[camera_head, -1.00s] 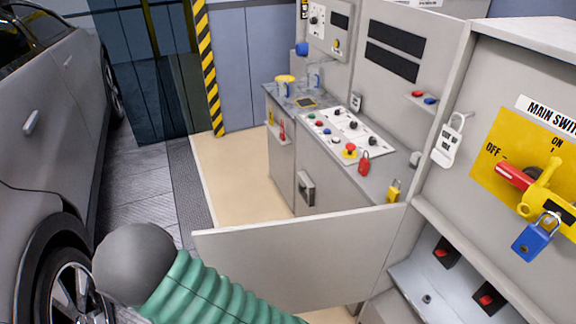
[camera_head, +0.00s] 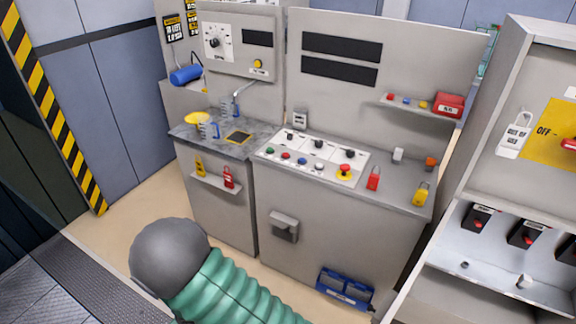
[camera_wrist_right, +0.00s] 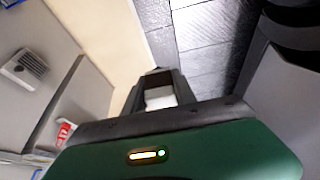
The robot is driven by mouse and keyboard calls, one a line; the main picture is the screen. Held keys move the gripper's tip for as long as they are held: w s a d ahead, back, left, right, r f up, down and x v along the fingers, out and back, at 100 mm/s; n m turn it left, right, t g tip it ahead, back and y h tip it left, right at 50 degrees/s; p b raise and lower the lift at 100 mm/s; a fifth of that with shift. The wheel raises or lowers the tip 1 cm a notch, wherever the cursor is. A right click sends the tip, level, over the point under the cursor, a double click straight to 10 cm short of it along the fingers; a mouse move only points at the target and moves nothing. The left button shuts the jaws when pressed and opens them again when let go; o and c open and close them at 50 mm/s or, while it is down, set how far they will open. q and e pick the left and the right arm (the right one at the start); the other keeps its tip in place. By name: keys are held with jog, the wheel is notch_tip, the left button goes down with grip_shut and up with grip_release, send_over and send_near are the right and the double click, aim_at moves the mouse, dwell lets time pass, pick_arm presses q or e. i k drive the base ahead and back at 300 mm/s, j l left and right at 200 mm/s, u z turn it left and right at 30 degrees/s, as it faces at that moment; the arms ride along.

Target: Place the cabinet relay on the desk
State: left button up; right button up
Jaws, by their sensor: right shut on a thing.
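The desk (camera_head: 398,190) is a grey console with a sloping white button panel, in the middle of the head view. My right gripper (camera_wrist_right: 163,84) is shut on a small white thing, seen in the right wrist view, likely the relay (camera_wrist_right: 160,97); only part of it shows between the dark fingers. The gripper is over the floor beside the desk's grey front, apart from it. The open cabinet (camera_head: 518,75) stands at the right of the head view, with black-and-red units on its inner shelf. My left gripper is in no view.
A red padlock (camera_head: 373,178) and a yellow padlock (camera_head: 421,193) stand on the desk's right part. A grey marble-like counter (camera_head: 190,133) with a yellow dish joins it at left. A blue box (camera_head: 345,288) sits low at the desk's front. Floor is free at lower left.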

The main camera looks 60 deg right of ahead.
aim_at(400, 178)
jog(key=i+l+z, duration=0.2)
jog(key=z, duration=0.25)
jog(key=i+l+z, duration=0.15)
jog(key=i+z, duration=0.15)
jog(key=z, duration=0.15)
jog(key=i+z, duration=0.25)
jog(key=z, duration=0.25)
jog(key=i+z, duration=0.3)
jog(key=z, duration=0.15)
jog(key=i+j+z, duration=0.2)
jog(key=z, duration=0.25)
